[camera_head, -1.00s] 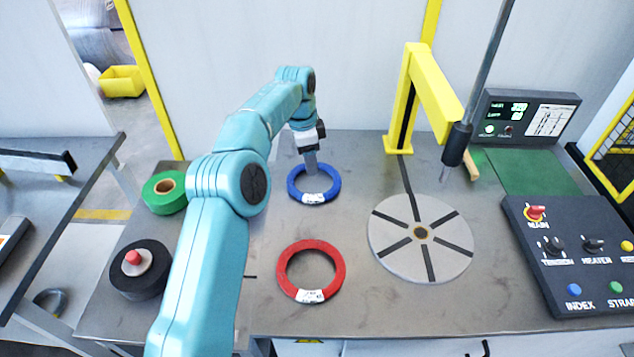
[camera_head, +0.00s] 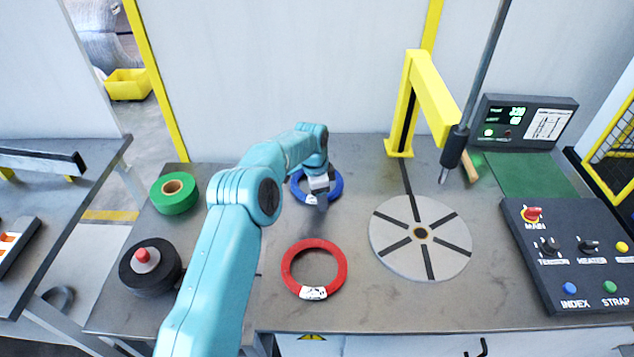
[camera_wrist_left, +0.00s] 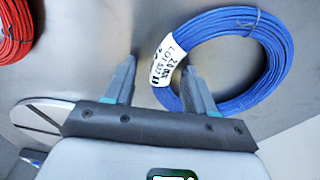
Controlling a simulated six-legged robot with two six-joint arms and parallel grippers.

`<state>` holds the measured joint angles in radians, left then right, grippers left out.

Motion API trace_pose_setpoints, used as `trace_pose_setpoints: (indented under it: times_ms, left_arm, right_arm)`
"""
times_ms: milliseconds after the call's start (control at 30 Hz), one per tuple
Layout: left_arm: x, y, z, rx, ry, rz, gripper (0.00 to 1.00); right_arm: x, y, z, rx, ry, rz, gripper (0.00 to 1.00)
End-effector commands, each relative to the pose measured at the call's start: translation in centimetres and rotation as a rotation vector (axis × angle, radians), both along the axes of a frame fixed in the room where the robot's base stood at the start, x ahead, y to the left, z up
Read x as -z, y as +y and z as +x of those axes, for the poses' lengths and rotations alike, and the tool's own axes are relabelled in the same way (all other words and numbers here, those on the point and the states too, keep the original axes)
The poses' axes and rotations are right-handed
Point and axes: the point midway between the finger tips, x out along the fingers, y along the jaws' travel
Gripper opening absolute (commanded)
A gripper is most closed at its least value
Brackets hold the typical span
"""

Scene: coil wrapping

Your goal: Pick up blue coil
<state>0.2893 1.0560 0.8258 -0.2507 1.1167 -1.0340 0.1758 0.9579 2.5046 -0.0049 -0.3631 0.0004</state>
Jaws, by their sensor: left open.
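The blue coil (camera_head: 338,182) lies flat on the bench, partly hidden behind my left wrist in the head view. My left gripper (camera_head: 322,201) is over its near edge. In the left wrist view, the blue coil (camera_wrist_left: 280,52) has a white label on its near side. There my left gripper (camera_wrist_left: 158,72) is open, its fingertips on either side of the label. The right finger overlaps the coil's band in the picture; I cannot tell whether it touches. Nothing is held. My right gripper is not in view.
A red coil (camera_head: 341,268) lies nearer on the bench. A round slotted plate (camera_head: 392,252) is to the right, below a yellow post (camera_head: 404,110) and a grey rod. A green roll (camera_head: 160,204) and black roll (camera_head: 134,278) stand left. A control box (camera_head: 560,275) is at the right.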

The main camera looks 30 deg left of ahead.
Motion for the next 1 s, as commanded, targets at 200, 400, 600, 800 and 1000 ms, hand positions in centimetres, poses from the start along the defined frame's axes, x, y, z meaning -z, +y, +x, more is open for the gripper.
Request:
trace_pose_setpoints:
  times_ms: [200,400,600,800,1000]
  left_arm:
    - [0.0,0.0,0.0,0.0,-0.001,0.001,0.13]
    - [-0.1,0.0,0.0,0.0,-0.001,0.001,0.0]
    - [-0.2,0.1,0.0,0.0,-0.001,0.001,0.0]
    - [-2.0,0.0,0.1,0.0,-0.005,0.002,0.0]
    - [-6.8,0.0,0.1,-0.001,-0.01,0.002,0.0]
  right_arm:
    - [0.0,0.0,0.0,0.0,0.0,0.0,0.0]
    - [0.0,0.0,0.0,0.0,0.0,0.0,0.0]
    - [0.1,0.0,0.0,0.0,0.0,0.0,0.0]
    - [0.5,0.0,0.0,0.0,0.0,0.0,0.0]
    - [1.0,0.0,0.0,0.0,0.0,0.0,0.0]
